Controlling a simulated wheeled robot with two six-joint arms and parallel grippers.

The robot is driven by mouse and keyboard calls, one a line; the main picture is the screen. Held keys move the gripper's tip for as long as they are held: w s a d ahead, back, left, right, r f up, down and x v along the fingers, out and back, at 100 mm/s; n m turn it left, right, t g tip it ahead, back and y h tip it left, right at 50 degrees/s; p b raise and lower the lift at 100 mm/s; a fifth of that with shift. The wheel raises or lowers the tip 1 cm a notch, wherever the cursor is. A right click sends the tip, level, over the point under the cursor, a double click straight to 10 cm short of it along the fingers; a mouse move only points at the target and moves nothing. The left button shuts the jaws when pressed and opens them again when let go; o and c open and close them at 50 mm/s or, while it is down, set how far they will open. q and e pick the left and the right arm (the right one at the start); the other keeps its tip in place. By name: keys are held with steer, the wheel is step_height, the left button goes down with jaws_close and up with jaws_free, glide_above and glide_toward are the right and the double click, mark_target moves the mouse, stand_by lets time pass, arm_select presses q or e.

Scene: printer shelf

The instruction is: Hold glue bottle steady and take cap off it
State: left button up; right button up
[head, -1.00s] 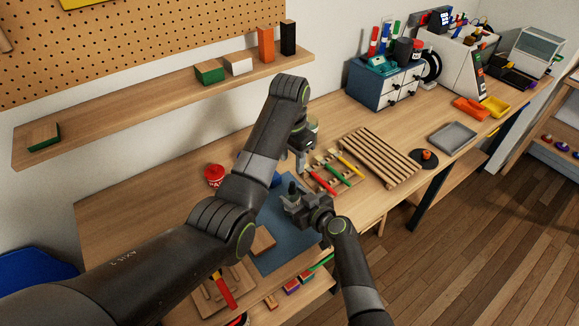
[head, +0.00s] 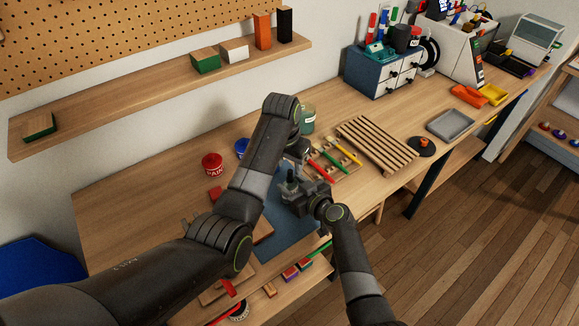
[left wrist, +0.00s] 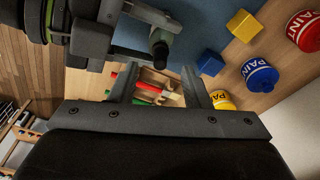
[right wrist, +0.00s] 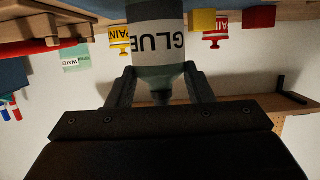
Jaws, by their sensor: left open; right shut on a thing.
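My right gripper (right wrist: 160,90) is shut on the glue bottle (right wrist: 153,45), whose "GLUE" label shows upside down in the right wrist view. The bottle narrows to a dark tip between the fingers there. In the left wrist view the dark, round bottle end (left wrist: 160,45) shows at upper middle, just beyond the fingertips of my left gripper (left wrist: 158,85). The left gripper is open, with nothing between its fingers. In the head view my two grippers are close together above the blue mat (head: 290,232); my left arm hides part of the scene. The cap's edge cannot be made out.
A red paint can (head: 212,163) and a blue one (head: 242,148) stand left of the arms. A green jar (head: 307,118) and a rack of brushes (head: 335,160) are behind the grippers. A slatted rack (head: 377,145) lies to the right.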

mark_target(290, 171)
arm_select(q)
steer(key=shift+w+d+f, duration=0.1)
steer(key=shift+w+f, duration=0.1)
steer(key=shift+f, duration=1.1)
jaws_close()
steer(key=shift+r, duration=0.25)
steer(key=shift+r, duration=0.9)
steer(key=shift+r, duration=2)
arm_select(e)
steer(key=o, duration=1.4)
